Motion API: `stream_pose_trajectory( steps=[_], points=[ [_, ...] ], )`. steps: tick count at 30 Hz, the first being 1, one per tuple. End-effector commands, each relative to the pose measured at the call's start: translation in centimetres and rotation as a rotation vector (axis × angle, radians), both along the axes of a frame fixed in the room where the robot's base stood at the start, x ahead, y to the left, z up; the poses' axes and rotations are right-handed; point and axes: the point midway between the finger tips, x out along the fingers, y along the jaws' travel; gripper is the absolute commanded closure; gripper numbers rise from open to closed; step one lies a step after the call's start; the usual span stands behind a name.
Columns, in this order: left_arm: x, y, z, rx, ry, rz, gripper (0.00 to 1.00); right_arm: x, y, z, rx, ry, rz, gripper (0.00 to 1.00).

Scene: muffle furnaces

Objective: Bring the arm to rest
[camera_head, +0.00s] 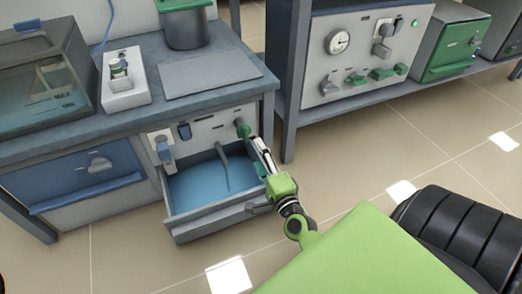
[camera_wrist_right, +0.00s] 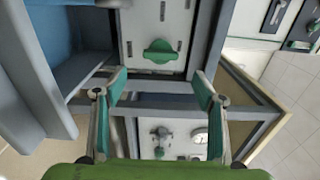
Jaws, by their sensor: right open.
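My right arm comes in from the lower right in the head view. Its gripper (camera_head: 257,148) is in front of the bench's right side, above the right end of an open drawer (camera_head: 212,215) with a blue inside. In the wrist view my right gripper (camera_wrist_right: 158,86) has its two green-tipped fingers spread wide, with nothing between them. A pale panel with a green knob (camera_wrist_right: 160,53) shows beyond the fingers. Whether a finger touches the panel or drawer is not clear. My left gripper is not in view.
The bench (camera_head: 225,41) carries a glass-fronted box (camera_head: 45,85), a white block (camera_head: 124,88), a grey plate (camera_head: 210,74) and a pot (camera_head: 187,30). A second bench with a control panel (camera_head: 365,55) and a green furnace (camera_head: 450,45) stands behind right. Tiled floor (camera_head: 345,160) lies open between.

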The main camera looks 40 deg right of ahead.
Motion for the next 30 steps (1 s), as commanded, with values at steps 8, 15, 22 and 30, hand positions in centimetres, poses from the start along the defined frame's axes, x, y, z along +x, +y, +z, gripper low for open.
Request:
stream_pose_trajectory(
  steps=[8, 15, 22, 30],
  points=[
    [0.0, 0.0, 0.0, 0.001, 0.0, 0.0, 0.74, -1.3, 0.4, 0.0, 0.001, -0.001, 0.001, 0.36],
    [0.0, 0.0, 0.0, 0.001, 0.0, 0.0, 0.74, -1.3, 0.3, 0.0, 0.001, -0.001, 0.001, 0.36],
    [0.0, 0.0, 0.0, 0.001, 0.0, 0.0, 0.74, -1.2, 0.4, 0.2, -0.002, -0.003, 0.001, 0.36],
    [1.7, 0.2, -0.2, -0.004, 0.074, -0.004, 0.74, -0.9, 3.9, 11.1, -0.27, -0.152, -0.004, 0.36]
  ],
)
